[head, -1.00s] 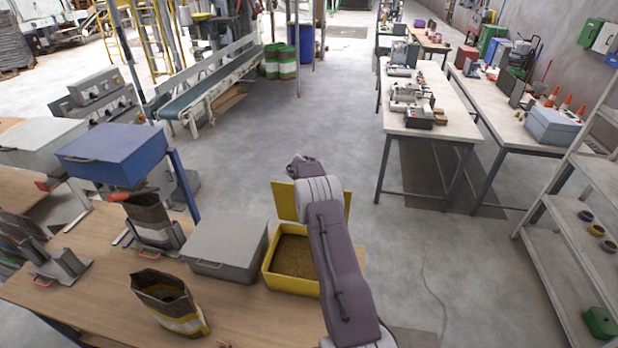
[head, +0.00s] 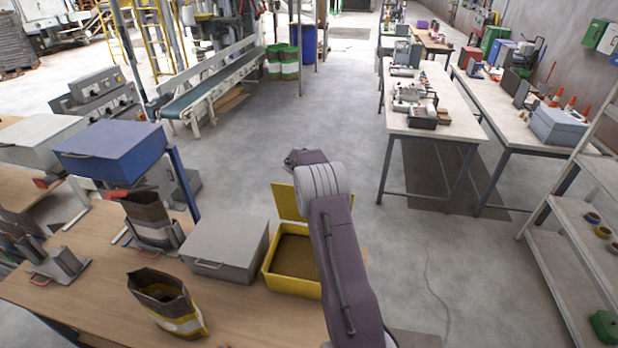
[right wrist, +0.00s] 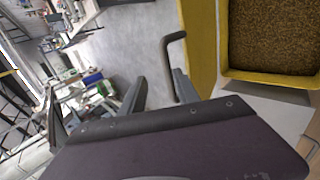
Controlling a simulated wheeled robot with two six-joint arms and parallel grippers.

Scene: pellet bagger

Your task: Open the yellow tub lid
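The yellow tub (head: 268,279) stands open on the wooden bench, full of brown pellets. Its yellow lid (head: 286,203) stands raised at the tub's far side, partly hidden by my right arm. In the right wrist view, the tub's rim (right wrist: 226,60) and the lid (right wrist: 200,40) show at the upper right. A dark bent handle (right wrist: 168,58) sticks out from the lid. My right gripper (right wrist: 158,88) is open, its fingers apart and close to the handle, with no grip visible. In the head view its fingers are hidden. My left gripper is not in view.
A grey lidded box (head: 225,248) stands just left of the tub. An open bag (head: 168,303) is at the bench's front, and another bag (head: 148,213) sits under the blue box (head: 118,152).

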